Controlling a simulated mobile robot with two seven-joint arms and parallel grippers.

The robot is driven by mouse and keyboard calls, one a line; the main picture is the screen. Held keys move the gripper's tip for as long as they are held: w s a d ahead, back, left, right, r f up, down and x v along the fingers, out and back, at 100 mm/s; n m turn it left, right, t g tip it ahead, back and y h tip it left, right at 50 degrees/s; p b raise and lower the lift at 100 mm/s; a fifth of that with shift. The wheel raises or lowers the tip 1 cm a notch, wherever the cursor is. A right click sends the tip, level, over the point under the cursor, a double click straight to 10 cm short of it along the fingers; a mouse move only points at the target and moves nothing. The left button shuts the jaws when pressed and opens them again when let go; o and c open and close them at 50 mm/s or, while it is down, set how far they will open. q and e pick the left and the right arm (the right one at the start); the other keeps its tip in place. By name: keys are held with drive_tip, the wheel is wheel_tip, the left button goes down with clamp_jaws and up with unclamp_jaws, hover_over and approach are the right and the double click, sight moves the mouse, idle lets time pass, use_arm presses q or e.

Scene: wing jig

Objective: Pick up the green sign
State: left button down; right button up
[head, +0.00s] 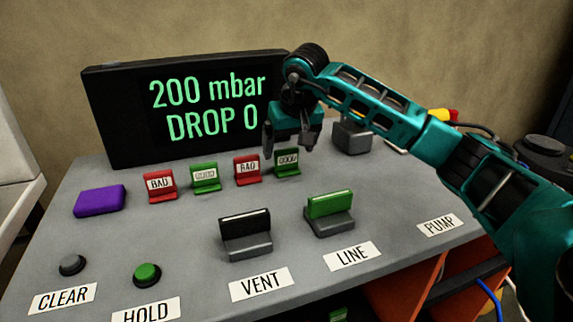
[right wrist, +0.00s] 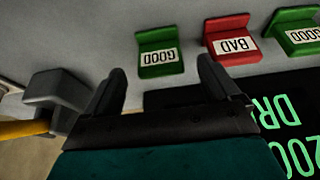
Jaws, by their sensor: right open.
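Two small green signs reading GOOD stand on the grey panel: one further left (head: 205,178) and one further right (head: 288,168). My right gripper (head: 289,146) is open and empty, just above and around the top of the right-hand green sign. In the right wrist view this green sign (right wrist: 161,52) lies beyond the fingertips (right wrist: 160,80), roughly centred between them. I cannot tell whether a finger touches it. The other green sign (right wrist: 298,32) is at the right edge there. My left gripper is not in view.
Red BAD signs (head: 160,186) (head: 247,169) alternate with the green ones. A black display (head: 125,120) stands close behind. A grey block (head: 352,137) is right of the gripper. VENT (head: 246,231) and LINE (head: 330,213) levers, a purple block (head: 99,201) and buttons are nearer.

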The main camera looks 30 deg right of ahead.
sight(287, 150)
drive_tip(key=x, duration=0.4)
drive_tip(key=shift+w+f, duration=0.25)
drive_tip(key=shift+w, duration=0.2)
drive_tip(key=c, duration=1.1)
